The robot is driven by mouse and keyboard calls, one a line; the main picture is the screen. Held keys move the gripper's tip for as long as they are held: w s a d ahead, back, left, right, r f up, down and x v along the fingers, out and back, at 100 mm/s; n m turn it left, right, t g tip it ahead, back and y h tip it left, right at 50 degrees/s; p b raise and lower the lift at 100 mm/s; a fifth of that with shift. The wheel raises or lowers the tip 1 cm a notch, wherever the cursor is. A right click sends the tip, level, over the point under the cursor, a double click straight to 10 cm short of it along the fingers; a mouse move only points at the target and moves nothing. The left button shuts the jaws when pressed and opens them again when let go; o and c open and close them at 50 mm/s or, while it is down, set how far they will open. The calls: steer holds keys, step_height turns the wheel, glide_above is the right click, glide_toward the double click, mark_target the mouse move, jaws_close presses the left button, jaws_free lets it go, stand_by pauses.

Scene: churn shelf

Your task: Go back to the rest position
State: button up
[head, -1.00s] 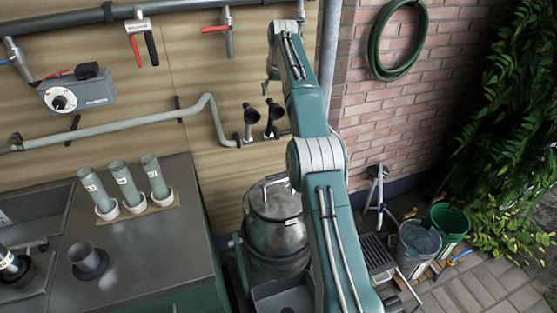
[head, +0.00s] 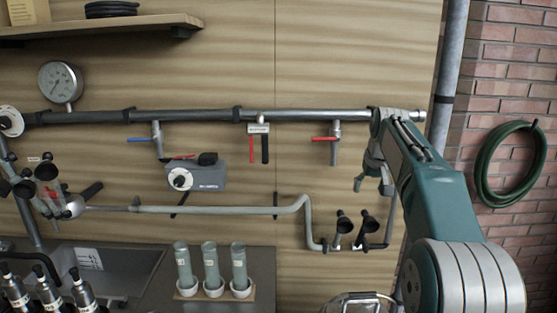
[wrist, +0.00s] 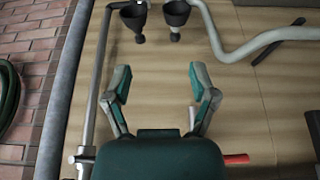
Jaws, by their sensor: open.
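My gripper (head: 372,187) hangs at the end of my teal arm, right of centre in the head view. It is in front of the wood-panelled wall, below the right end of the metal pipe. In the wrist view my gripper (wrist: 160,84) has its two teal fingers spread apart, with only bare panel between them. It is open and holds nothing.
Two black funnels (head: 356,224) sit on the wall just below my gripper. A red-handled valve (head: 325,139) is left of it. A grey downpipe (head: 448,90), brick wall and coiled hose (head: 483,170) are right. A counter with grey tubes (head: 211,266) is lower left.

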steer(key=s+a+r, duration=0.1)
steer(key=s+a, duration=0.2)
steer(key=s, duration=0.7)
steer(key=s+a+r, duration=0.1)
steer(key=s+a, duration=0.1)
steer(key=s, duration=0.7)
steer(key=s+a+f, duration=0.1)
steer(key=s+f, duration=0.5)
steer(key=s, duration=0.4)
steer(key=s+a+f+t, duration=0.1)
steer(key=s+a+f, duration=0.1)
steer(key=s+f, duration=0.5)
steer(key=s, duration=0.4)
steer(key=shift+w, duration=0.1)
steer(key=shift+c, duration=0.3)
